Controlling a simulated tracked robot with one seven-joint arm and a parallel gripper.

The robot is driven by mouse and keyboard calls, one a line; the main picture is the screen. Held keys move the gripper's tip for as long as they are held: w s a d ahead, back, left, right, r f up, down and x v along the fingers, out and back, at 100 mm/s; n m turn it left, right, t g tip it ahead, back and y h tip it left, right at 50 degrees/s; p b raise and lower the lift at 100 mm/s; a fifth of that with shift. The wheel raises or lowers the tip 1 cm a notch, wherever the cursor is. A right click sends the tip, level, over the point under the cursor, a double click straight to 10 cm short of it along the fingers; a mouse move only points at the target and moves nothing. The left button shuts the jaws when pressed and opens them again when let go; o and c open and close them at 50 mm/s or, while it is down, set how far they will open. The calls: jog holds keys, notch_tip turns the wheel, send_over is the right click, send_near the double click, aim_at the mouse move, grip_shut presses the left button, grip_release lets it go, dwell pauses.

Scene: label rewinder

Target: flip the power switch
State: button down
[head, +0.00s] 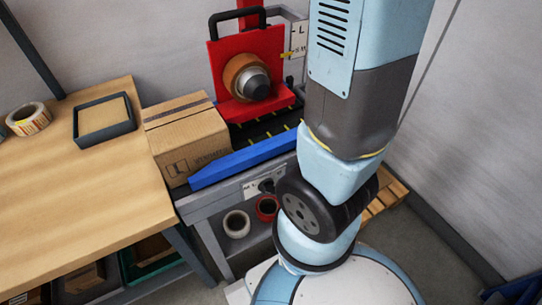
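A dark rotary-looking knob (266,186) sits on a white labelled plate (250,190) on the grey front rail of the machine stand, just left of my arm. It may be the power switch; its lettering and its setting are too small to read. The red machine (222,72) with a roll on its hub stands above and behind it. My arm covers the right part of the machine and stand. My gripper is not in view, so its state and its place relative to the knob do not show.
A cardboard box (190,140) and a blue side rail (235,164) lie along the conveyor above the knob. A wooden table (90,190) with a dark tray (103,120) and tape rolls fills the left. Rolls (236,224) sit on the shelf below. A wooden pallet (385,200) lies right.

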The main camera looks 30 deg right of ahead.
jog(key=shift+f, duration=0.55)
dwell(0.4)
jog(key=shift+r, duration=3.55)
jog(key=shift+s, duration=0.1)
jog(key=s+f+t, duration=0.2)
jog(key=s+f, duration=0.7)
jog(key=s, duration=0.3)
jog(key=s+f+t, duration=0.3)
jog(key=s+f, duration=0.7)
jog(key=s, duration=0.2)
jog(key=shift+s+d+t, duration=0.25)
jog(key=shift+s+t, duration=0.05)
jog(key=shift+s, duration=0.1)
